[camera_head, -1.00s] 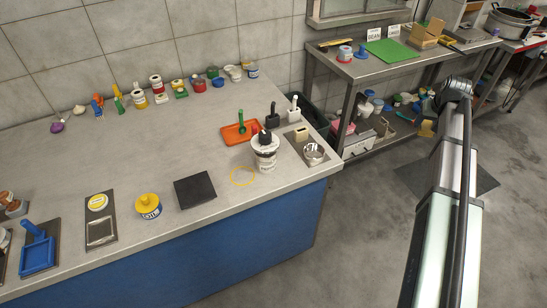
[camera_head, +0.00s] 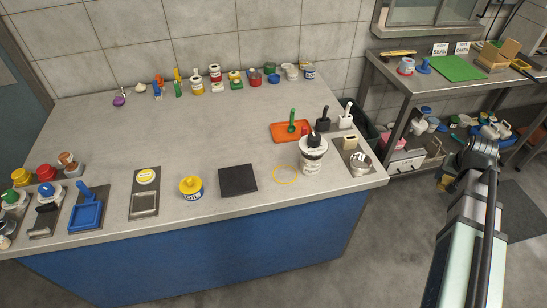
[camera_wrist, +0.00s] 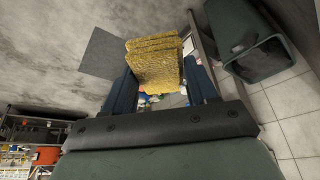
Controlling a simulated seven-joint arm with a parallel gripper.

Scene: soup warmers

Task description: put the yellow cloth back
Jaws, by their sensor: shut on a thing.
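The yellow cloth (camera_wrist: 155,65) is folded and textured, and it sits between the two dark blue fingers of my gripper (camera_wrist: 160,88) in the wrist view. My gripper is shut on it, held over the floor away from the counter. In the head view my arm's end is at the right, in front of the shelf unit; a small yellow patch (camera_head: 444,183) beside it looks like the cloth. A thin yellow outline (camera_head: 286,175) lies on the steel counter (camera_head: 240,120), between a black square pad (camera_head: 238,180) and a white tub with a black top (camera_head: 312,155).
An orange tray (camera_head: 284,132) with a green-handled tool is behind the tub. A small metal cup (camera_head: 360,163) stands near the counter's right end. A yellow tin (camera_head: 191,188) is left of the pad. The counter's middle is clear. A shelf unit (camera_head: 425,88) stands at right.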

